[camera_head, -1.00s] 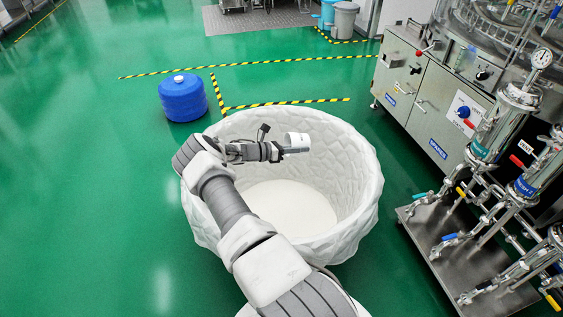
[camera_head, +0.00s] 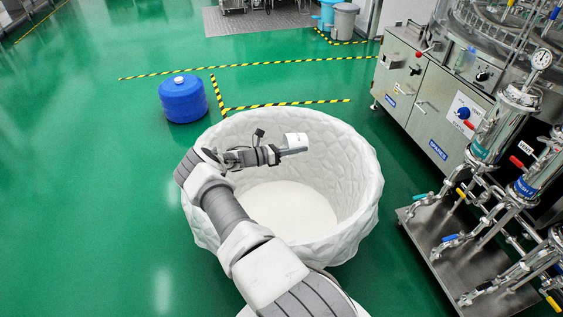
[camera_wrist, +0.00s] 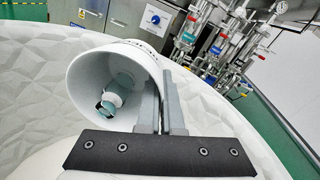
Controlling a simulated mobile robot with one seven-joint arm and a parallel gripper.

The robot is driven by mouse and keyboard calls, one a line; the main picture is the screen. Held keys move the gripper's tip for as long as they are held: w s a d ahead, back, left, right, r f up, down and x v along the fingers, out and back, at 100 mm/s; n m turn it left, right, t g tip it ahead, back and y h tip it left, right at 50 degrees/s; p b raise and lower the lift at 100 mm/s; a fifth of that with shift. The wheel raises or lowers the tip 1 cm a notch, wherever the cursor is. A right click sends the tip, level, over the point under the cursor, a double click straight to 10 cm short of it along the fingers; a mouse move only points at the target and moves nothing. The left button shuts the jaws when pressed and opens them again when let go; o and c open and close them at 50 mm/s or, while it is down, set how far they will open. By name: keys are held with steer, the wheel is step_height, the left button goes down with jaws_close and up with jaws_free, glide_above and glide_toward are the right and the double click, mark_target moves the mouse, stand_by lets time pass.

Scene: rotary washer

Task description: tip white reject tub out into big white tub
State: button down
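The small white reject tub (camera_head: 296,142) is held on its side above the opening of the big white tub (camera_head: 352,165). In the wrist view the reject tub (camera_wrist: 84,64) has its mouth turned toward the camera, and a few small teal-and-clear pieces (camera_wrist: 117,90) show inside it. My gripper (camera_wrist: 160,92) is shut on the reject tub's wall, its two fingers close together at the rim's right side. The big tub has a crinkled white lining and a pale, flat-looking bottom (camera_head: 290,205). My arm hides part of its left and near rim.
A blue drum (camera_head: 184,98) stands on the green floor behind and left of the big tub. The steel washer (camera_head: 425,95) and a pipework skid (camera_head: 425,225) stand to the right. Yellow-black floor tape (camera_head: 285,103) runs behind the tub. Open floor lies left.

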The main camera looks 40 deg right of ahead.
mark_target(294, 141)
steer(key=shift+w+a+r+g+h, duration=0.25)
steer(key=shift+a+g+h, duration=0.2)
steer(key=shift+h, duration=0.4)
steer(key=shift+w+a+r+g+h, duration=0.25)
steer(key=shift+a+g+h, duration=0.15)
steer(key=shift+h, duration=0.45)
stand_by(0.8)
step_height(294, 141, up, 3)
steer(key=shift+p, duration=0.6)
steer(key=shift+f+b, duration=0.65)
steer(key=shift+f, duration=0.9)
